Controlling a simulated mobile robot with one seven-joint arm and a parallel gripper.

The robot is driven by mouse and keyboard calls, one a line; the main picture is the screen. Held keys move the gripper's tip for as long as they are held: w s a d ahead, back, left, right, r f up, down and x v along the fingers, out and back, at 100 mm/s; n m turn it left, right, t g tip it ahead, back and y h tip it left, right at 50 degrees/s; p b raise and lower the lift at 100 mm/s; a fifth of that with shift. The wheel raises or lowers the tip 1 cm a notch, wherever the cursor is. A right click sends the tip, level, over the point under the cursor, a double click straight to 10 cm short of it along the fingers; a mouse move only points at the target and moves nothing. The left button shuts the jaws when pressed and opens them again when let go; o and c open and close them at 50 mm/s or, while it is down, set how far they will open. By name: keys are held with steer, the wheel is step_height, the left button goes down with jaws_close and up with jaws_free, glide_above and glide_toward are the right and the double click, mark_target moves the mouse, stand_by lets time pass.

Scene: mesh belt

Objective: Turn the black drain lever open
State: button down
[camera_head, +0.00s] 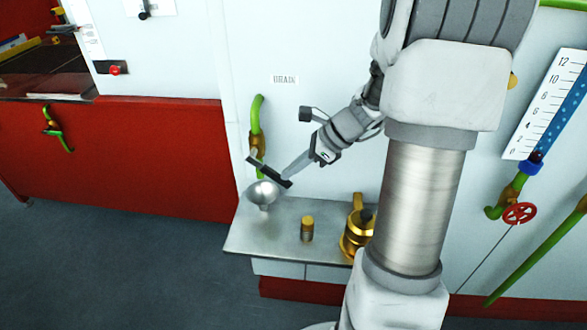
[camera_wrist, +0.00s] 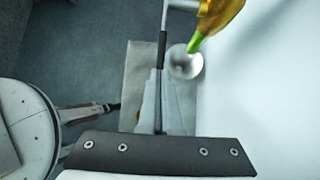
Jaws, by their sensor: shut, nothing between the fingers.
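The black drain lever (camera_head: 269,171) slants down to the right from the brass valve (camera_head: 256,142) on the green drain pipe, below the DRAIN label (camera_head: 284,79). In the wrist view its black grip (camera_wrist: 162,48) runs lengthwise, with the brass valve (camera_wrist: 216,14) and green spout (camera_wrist: 195,42) to its right. My gripper (camera_head: 288,175) is shut and empty, its tips at the lever's lower right end. In the wrist view the shut fingers (camera_wrist: 159,80) line up with the grip's near end; I cannot tell whether they touch it.
A silver funnel (camera_head: 263,194) stands under the spout on the grey metal shelf (camera_head: 270,238). A small brass cylinder (camera_head: 307,228) and a brass pot (camera_head: 355,238) stand farther right. The white panel is close behind the lever. Open floor (camera_head: 130,260) lies to the left.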

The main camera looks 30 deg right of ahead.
mark_target(286, 187)
steer(key=f+b, duration=0.1)
steer(key=f+t+y+b, duration=0.1)
steer(key=f+y+b, duration=0.1)
steer(key=shift+w+a+f+t+b, duration=0.15)
steer(key=shift+w+a+t+b, duration=0.15)
steer(key=shift+a+b, duration=0.1)
steer(key=y+b, duration=0.1)
steer(key=a+f+t+y+b, duration=0.1)
steer(key=shift+w+f+t+y+b, duration=0.3)
steer(key=shift+b, duration=0.1)
steer(key=shift+w+a+f+t+y+b, duration=0.25)
steer(key=shift+a+t+y+b, duration=0.1)
steer(key=shift+y, duration=0.25)
steer(key=shift+w+a+f+t+y+b, duration=0.25)
steer(key=shift+a+t+y+b, duration=0.1)
steer(key=shift+y, duration=0.25)
steer(key=shift+w+a+f, duration=0.15)
steer(key=shift+w+a, duration=0.1)
steer(key=shift+a, duration=0.1)
steer(key=shift+s+d, duration=0.25)
steer(key=shift+d, duration=0.15)
steer(key=f+p+v, duration=0.1)
steer(key=v, duration=1.2)
steer(key=shift+f, duration=0.25)
